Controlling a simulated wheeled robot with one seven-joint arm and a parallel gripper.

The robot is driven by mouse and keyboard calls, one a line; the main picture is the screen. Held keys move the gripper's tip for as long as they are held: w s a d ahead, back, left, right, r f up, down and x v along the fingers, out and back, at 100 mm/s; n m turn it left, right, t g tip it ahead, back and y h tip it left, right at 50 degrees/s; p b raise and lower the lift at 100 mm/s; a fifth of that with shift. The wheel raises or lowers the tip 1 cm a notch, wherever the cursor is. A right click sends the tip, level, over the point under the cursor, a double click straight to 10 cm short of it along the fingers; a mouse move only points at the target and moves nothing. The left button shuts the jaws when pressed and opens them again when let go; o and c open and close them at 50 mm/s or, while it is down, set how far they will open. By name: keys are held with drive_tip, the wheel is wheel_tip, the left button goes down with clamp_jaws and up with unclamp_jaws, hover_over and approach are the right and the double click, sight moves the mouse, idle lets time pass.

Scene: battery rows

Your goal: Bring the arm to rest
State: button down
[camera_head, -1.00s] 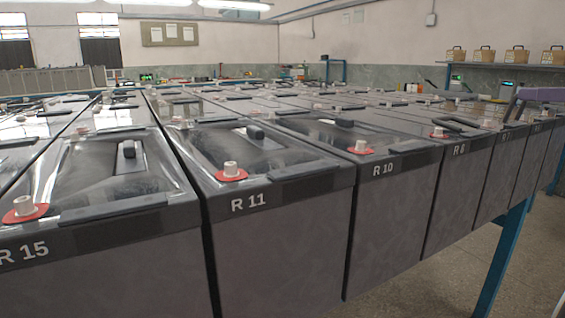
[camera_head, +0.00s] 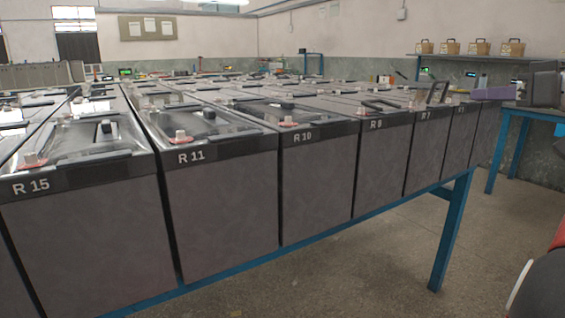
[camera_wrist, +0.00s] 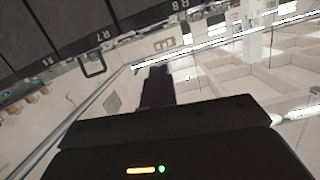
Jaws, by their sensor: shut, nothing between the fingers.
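My gripper (camera_wrist: 157,84) shows in the wrist view as a dark body along the bottom with its dark fingers together. It holds nothing, and no battery touches the fingers there. The wrist picture is tilted, with the ceiling at the right and the battery fronts R7 (camera_wrist: 80,20) and R8 (camera_wrist: 150,10) along the top left. In the head view my gripper cannot be made out. A red and dark rounded shape at the lower right edge may be part of my arm.
Rows of dark batteries, with R 11 (camera_head: 222,205) and R 10 (camera_head: 318,185) in front, stand on a blue frame (camera_head: 452,230). A raised handle (camera_head: 437,92) stands on R 7. A purple object (camera_head: 493,93) is at the row's far end. The floor (camera_head: 380,275) at front right is clear.

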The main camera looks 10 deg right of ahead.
drive_tip(key=s+a+f+m+g+h, duration=0.15)
drive_tip(key=a+f+m+g, duration=0.4)
drive_tip(key=a+f, duration=1.45)
drive_tip(key=s+a+f+n+g+h, duration=0.1)
drive_tip(key=s+a+f+g+h, duration=0.1)
drive_tip(key=s+a+f, duration=0.2)
drive_tip(key=s+a+f+n+g+h+p, duration=0.1)
drive_tip(key=s+a+f, duration=0.3)
drive_tip(key=s+f, duration=0.4)
wheel_tip(320, 180, down, 4)
drive_tip(key=shift+s+a+f+g+h, duration=0.1)
drive_tip(key=shift+s+a+g+h, duration=0.2)
drive_tip(key=shift+h, duration=0.55)
